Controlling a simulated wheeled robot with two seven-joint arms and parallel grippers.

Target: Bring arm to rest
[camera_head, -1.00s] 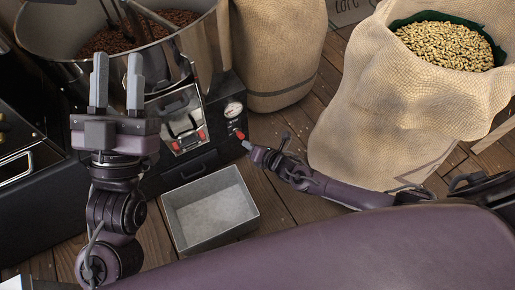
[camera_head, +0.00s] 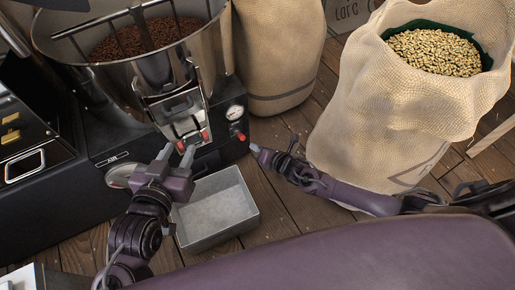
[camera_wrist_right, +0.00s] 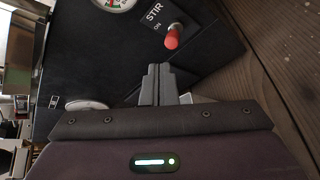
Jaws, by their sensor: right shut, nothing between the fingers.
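My left gripper (camera_head: 177,154) is lower left of centre in the head view. Its two grey fingers stand apart with nothing seen between them. It is just in front of the roaster's chute and above the left back corner of the metal tray. My right gripper (camera_head: 254,148) reaches in from the right, near the red knob on the roaster's front. In the right wrist view its fingers (camera_wrist_right: 158,70) are together and empty. The red knob (camera_wrist_right: 172,36), labelled STIR and ON, shows beyond the fingertips, apart from them.
The roaster's steel drum (camera_head: 215,60) holds brown beans, with a chute (camera_head: 185,115) at its front. An empty grey metal tray (camera_head: 243,222) stands on the wooden floor. A burlap sack of pale beans (camera_head: 370,110) is at right, another sack (camera_head: 280,50) behind. Floor between them is clear.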

